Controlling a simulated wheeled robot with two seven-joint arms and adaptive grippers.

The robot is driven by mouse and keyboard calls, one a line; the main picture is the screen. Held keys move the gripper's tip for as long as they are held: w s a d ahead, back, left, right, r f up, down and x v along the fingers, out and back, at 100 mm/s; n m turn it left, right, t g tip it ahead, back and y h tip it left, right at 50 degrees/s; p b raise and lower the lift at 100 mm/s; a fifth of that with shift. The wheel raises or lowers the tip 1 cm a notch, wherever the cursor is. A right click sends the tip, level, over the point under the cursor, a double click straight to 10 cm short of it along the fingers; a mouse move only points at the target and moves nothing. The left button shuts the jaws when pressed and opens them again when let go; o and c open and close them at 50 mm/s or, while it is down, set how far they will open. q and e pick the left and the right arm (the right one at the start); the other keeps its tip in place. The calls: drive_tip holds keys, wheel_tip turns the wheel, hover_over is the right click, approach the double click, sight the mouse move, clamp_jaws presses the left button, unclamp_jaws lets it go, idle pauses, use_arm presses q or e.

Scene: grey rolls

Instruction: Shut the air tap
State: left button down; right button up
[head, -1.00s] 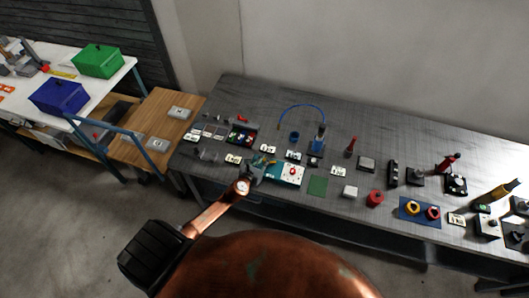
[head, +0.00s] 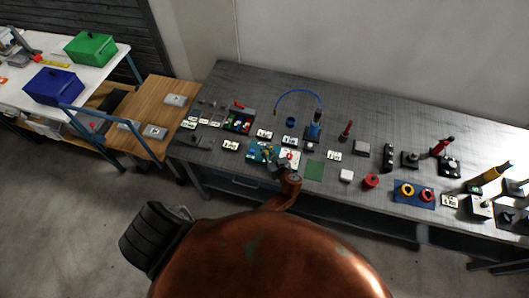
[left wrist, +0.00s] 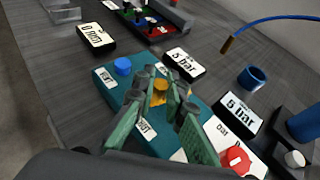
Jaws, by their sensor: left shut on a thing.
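A teal panel (head: 256,151) lies on the dark bench; in the left wrist view the teal panel (left wrist: 112,84) carries a blue knob (left wrist: 123,66), a yellow-orange piece (left wrist: 159,87) and, on a white part at its right end, a red knob (left wrist: 236,158). I cannot read which part is labelled as the air tap. My left gripper (head: 281,167) is at the front of the panel. In the left wrist view my left gripper (left wrist: 162,97) has its green fingers closed about the yellow-orange piece, whose lower part they hide. My right gripper is out of view.
Pressure cards surround the panel, one reading 5 bar (left wrist: 177,65) and one 6 bar (left wrist: 235,114). A blue cup (left wrist: 251,78) and a blue hose (head: 298,93) are behind it.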

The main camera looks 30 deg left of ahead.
use_arm(q)
drive_tip(key=shift+w+d+n+g+y+b, duration=0.1)
drive_tip(key=shift+d+n+g+y+b, duration=0.3)
drive_tip(key=shift+n+g+b, duration=0.4)
drive_tip(key=shift+w+d+n+g+y+b, duration=0.1)
drive_tip(key=shift+d+n+g+y+b, duration=0.25)
drive_tip(key=shift+n+g+b, duration=0.4)
drive_tip(key=shift+r, duration=0.1)
drive_tip(key=c, duration=2)
unclamp_jaws()
drive_tip(key=shift+a, duration=0.1)
drive_tip(key=shift+o, duration=0.2)
drive_tip(key=shift+s, duration=0.1)
drive_tip(key=shift+r, duration=0.1)
wheel_tip(320, 180, up, 10)
